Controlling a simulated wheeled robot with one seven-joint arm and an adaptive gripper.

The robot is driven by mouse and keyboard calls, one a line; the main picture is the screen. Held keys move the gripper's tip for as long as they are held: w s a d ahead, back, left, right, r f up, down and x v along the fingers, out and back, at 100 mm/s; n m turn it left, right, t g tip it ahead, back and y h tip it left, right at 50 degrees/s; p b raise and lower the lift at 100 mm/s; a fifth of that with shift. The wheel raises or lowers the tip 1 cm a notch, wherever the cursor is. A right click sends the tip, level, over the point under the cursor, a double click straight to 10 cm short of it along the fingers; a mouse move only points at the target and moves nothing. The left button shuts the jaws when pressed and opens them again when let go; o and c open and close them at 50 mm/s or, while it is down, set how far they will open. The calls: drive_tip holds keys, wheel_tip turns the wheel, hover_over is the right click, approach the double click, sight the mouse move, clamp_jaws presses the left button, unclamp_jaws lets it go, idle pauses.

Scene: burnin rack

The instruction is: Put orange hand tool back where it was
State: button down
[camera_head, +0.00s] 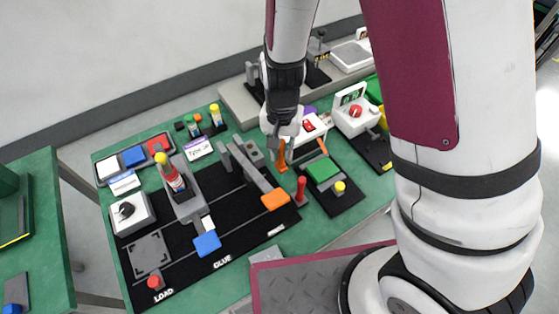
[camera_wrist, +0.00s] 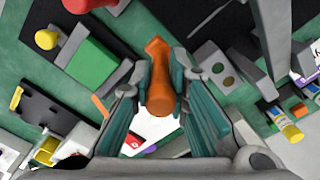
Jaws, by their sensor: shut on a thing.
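The orange hand tool (camera_head: 281,157) is upright below my gripper (camera_head: 283,140) in the head view. In the wrist view the orange tool (camera_wrist: 158,88) sits between the two fingertips of my gripper (camera_wrist: 161,75), which are shut on it. A grey block with round holes (camera_head: 253,152) stands just left of the tool; it also shows in the wrist view (camera_wrist: 214,68), right of the fingers. Whether the tool's lower end touches the table or hangs above it, I cannot tell.
A red upright piece (camera_head: 300,190) and a black plate with a green block (camera_head: 322,170) stand close on the right. The black mat (camera_head: 225,235) carries grey fixtures, an orange block (camera_head: 275,199) and a blue block (camera_head: 207,243). Several bottles (camera_head: 216,115) stand behind on the left.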

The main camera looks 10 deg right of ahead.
sight(282, 161)
drive_tip(key=shift+f, duration=2.45)
drive_tip(key=shift+f, duration=0.15)
drive_tip(key=c, duration=1.6)
unclamp_jaws()
drive_tip(key=shift+o, duration=0.2)
